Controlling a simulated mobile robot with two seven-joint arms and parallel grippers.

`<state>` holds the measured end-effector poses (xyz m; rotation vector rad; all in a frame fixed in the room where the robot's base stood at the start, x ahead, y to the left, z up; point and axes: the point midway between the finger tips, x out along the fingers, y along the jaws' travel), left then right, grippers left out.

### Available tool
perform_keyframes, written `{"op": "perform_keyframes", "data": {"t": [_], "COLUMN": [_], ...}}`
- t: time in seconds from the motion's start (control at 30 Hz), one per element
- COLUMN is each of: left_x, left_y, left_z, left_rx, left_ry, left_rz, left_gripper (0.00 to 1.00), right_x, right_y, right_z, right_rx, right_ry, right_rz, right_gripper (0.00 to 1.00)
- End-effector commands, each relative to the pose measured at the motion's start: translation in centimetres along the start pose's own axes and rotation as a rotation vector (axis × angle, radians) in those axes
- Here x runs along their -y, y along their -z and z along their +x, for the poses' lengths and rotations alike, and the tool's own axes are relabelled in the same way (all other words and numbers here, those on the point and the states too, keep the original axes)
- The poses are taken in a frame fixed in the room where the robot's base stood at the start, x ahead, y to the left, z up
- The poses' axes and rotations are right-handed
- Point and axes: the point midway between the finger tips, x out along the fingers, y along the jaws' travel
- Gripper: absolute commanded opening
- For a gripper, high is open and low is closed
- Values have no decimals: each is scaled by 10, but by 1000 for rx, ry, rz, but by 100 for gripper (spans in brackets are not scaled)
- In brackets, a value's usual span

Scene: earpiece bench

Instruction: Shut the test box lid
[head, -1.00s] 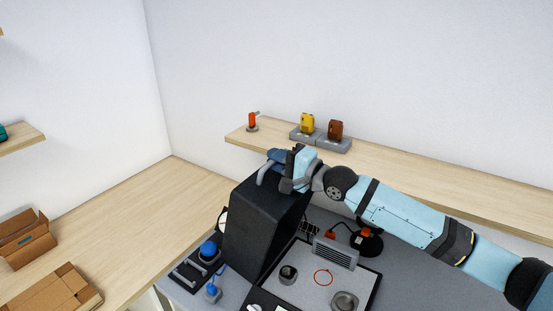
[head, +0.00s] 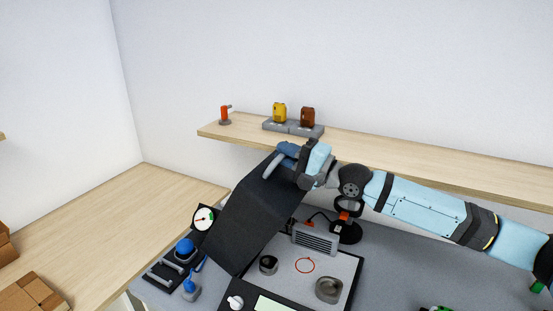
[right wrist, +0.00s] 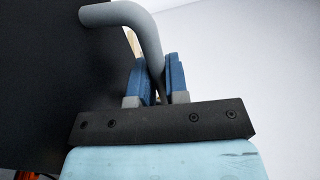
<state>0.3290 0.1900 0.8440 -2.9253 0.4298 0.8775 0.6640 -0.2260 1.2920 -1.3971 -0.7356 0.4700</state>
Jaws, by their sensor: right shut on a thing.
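The test box lid (head: 250,220) is a large dark panel, raised and tilted, its upper end leaning right over the open box. My right gripper (head: 287,150) is at the lid's upper end, shut on the grey lid handle (head: 271,166). In the right wrist view the bent handle (right wrist: 125,15) passes between the blue fingers (right wrist: 159,80). My left gripper is out of view.
A wooden shelf (head: 400,171) behind my right arm holds a yellow item (head: 279,112), a brown item (head: 307,117) and a red item (head: 225,114). A dial gauge (head: 204,218) and blue-topped fixtures (head: 185,248) stand left of the lid. Cardboard boxes (head: 30,295) are at lower left.

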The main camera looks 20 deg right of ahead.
Motion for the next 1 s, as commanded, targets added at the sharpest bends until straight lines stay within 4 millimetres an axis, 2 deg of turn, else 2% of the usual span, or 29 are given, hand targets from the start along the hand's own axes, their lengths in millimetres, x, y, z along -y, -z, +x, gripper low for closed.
{"op": "perform_keyframes", "data": {"t": [0.2, 0.23, 0.33, 0.67, 0.77, 1.0], "left_x": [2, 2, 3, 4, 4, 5], "left_y": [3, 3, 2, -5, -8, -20], "left_z": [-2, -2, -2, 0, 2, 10], "left_rx": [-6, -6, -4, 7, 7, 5], "left_ry": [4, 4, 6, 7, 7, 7], "left_rz": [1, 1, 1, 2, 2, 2], "left_gripper": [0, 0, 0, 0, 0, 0], "right_x": [-1, -1, -1, -1, -2, -4], "right_y": [0, 0, 0, 0, 1, 1], "right_z": [0, 0, 0, -2, -11, -57], "right_rx": [0, 0, 0, 0, -1, -2], "right_ry": [-4, -4, -3, -2, -3, -6], "right_rz": [1, 1, 1, 0, -1, -3], "right_gripper": [0, 17, 39, 39, 39, 39]}}
